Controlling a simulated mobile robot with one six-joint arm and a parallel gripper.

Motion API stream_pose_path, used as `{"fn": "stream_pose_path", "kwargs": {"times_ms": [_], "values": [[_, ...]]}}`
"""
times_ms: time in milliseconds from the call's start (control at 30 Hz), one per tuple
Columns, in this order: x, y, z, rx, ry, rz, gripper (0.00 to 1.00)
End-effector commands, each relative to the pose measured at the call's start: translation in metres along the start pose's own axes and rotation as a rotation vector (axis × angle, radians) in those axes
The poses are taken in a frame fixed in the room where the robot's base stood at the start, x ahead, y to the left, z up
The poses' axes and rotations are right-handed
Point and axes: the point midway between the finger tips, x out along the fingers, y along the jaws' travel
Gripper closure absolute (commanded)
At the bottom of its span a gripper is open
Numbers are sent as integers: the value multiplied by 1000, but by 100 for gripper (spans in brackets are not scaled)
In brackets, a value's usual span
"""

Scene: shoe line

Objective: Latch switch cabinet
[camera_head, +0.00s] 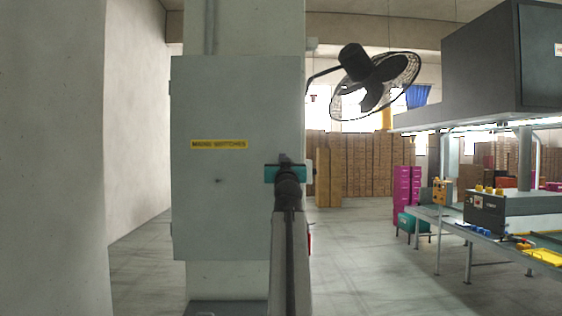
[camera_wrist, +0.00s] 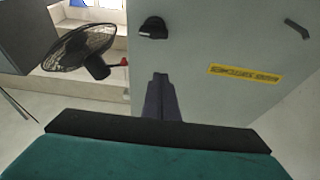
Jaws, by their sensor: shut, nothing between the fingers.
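The switch cabinet's grey door (camera_head: 225,105) with its yellow "MAINS SWITCHES" label (camera_head: 219,144) faces me in the head view. In the wrist view, turned roughly upside down, the door (camera_wrist: 210,35) carries a black knob (camera_wrist: 153,28) and the yellow label (camera_wrist: 243,75). My arm hides the knob in the head view. My gripper (camera_wrist: 160,78) is shut and empty in front of the door, its fingertips pointing toward the knob with a visible gap in the picture. In the head view, my gripper (camera_head: 286,157) is near the door's right edge. I cannot tell whether the door is fully closed.
A small dark fitting (camera_wrist: 298,28) is on the door, apart from the knob. A black caged fan (camera_head: 375,80) juts out right of the cabinet. A pale wall (camera_head: 55,150) stands at the left. A workbench (camera_head: 450,222) stands at the right, with open floor between.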

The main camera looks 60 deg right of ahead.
Motion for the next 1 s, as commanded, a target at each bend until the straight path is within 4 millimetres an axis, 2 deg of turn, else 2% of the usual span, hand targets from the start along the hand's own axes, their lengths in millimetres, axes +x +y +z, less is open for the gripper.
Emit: {"fn": "stream_pose_path", "kwargs": {"times_ms": [600, 933, 1000], "values": [[68, 0, -2, 1, -2, 0, 100], [90, 0, -1, -1, -1, 0, 100], [87, 0, 3, 0, -1, 0, 100]]}}
